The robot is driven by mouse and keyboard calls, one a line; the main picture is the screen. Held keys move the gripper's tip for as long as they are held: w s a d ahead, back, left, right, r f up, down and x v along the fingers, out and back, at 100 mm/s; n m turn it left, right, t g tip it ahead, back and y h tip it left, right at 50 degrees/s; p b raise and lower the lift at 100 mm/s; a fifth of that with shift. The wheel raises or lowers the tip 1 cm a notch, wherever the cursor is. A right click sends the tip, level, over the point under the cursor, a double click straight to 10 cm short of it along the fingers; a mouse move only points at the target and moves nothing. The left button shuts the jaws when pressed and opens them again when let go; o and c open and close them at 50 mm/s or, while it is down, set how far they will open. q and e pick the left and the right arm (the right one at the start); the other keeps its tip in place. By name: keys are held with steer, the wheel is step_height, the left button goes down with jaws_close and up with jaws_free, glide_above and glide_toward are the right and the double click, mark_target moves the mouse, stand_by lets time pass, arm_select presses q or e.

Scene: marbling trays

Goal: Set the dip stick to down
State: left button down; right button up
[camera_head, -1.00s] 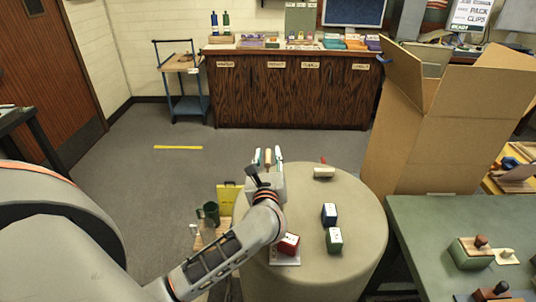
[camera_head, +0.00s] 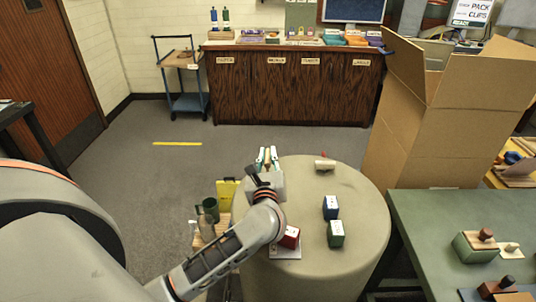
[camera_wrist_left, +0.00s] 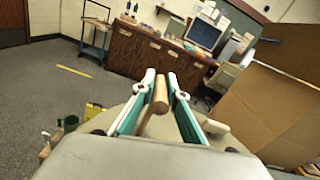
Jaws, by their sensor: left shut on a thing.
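My left gripper (camera_head: 267,157) is above the far left part of the round table and points away from me. In the left wrist view its two teal-and-white fingers (camera_wrist_left: 162,98) are shut on a plain wooden stick (camera_wrist_left: 160,94), which I take to be the dip stick. The stick's rounded end shows between the fingers. Its lower part is hidden, so I cannot tell what it is joined to. In the head view the stick is a small brown strip between the fingers. My right gripper is not in view.
The round table (camera_head: 345,262) carries a cream block (camera_head: 324,165) with a red part, a blue block (camera_head: 330,207), a green block (camera_head: 336,234) and a red block (camera_head: 290,237). A tall cardboard box (camera_head: 415,145) stands to the right. A green mug (camera_head: 211,207) is at left.

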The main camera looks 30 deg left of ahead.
arm_select(q)
step_height(320, 180, down, 2)
steer(key=shift+f+b, duration=0.1)
steer(key=shift+b, duration=0.25)
steer(key=c, duration=2)
jaws_free()
steer(key=v, duration=1.2)
steer(key=shift+c, duration=0.4)
